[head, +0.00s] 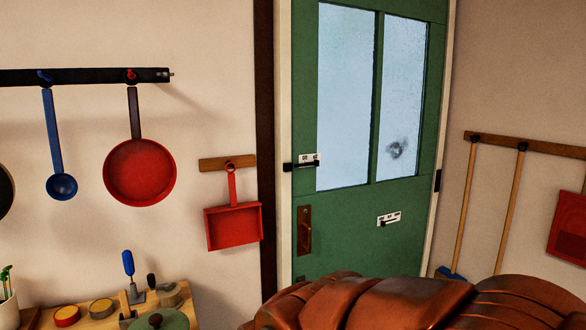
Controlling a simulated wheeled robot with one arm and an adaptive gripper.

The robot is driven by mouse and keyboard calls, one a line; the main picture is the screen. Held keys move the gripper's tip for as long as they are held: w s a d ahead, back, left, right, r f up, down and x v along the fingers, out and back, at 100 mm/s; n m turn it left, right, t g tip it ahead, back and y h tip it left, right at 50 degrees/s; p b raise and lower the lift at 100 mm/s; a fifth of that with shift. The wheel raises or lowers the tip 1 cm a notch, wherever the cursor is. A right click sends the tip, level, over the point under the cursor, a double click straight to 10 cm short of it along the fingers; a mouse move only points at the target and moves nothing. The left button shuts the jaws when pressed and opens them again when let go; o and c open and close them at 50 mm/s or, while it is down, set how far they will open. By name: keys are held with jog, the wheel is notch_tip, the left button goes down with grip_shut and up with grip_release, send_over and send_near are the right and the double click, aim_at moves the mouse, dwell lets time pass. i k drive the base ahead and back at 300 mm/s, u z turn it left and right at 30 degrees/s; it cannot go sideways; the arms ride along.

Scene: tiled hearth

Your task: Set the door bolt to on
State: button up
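The green door (350,237) with two frosted panes stands closed in its white frame in the head view. A black bolt (301,165) is on the door's left stile, below a small white label whose lettering is too small to read. Its dark bar reaches left across the door edge to the frame. A second white label plate (388,218) with a small black lever is lower right on the door. I cannot tell from the marks which setting either shows. My gripper is not in view.
A bulky brown ridged leather-like object (410,303) fills the bottom right, in front of the door. A wooden bench (183,296) with pots and tools is lower left. A red dustpan (234,226) and red pan (139,172) hang left; brooms (511,210) hang right.

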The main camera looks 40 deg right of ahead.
aim_at(316, 162)
jog(key=u, duration=0.05)
jog(key=k, duration=1.15)
jog(key=z, duration=0.9)
jog(key=i, duration=1.2)
jog(key=u, duration=0.55)
